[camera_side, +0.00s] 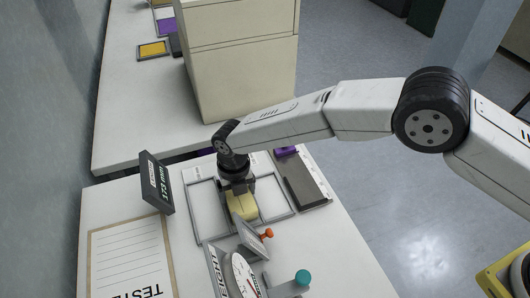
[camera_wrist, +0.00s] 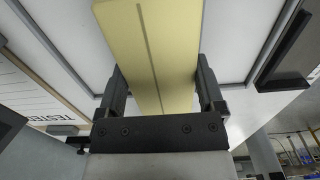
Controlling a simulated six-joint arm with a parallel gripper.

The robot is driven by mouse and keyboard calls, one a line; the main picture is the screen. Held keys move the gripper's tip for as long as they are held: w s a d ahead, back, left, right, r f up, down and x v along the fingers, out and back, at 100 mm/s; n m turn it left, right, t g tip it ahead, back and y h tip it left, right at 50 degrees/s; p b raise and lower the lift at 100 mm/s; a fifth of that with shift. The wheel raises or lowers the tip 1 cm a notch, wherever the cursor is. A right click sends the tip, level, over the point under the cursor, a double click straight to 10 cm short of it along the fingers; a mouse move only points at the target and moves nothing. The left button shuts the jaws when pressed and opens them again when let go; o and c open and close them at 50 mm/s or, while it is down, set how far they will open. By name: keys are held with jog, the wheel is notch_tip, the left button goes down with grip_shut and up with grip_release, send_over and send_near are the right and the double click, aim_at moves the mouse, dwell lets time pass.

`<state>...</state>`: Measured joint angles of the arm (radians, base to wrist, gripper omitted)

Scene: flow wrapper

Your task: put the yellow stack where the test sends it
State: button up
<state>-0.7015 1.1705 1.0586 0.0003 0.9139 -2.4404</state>
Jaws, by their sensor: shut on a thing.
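The yellow stack (camera_side: 244,208) is a pale yellow block low over the white table, by the grey outlined frames. My gripper (camera_side: 241,193) points down and is shut on it. In the wrist view the yellow stack (camera_wrist: 150,45) runs up between the two dark fingers of my gripper (camera_wrist: 163,85), with a thin dark line along its face. I cannot tell whether it touches the table. A tester with a round white dial (camera_side: 243,274) stands in front of it. A dark display (camera_side: 157,183) on the left shows a reading in mm, its first digit unclear.
An orange knob (camera_side: 266,233) and a teal knob (camera_side: 303,277) stand by the dial. A lettered sheet (camera_side: 130,258) lies at the left. A dark tray (camera_side: 304,181) lies right of the frames (camera_side: 201,213). A large beige cabinet (camera_side: 241,70) stands behind.

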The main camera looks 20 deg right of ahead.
jog(key=shift+f, duration=0.25)
jog(key=o, duration=1.1)
jog(key=shift+c, duration=0.2)
jog(key=shift+r, duration=0.1)
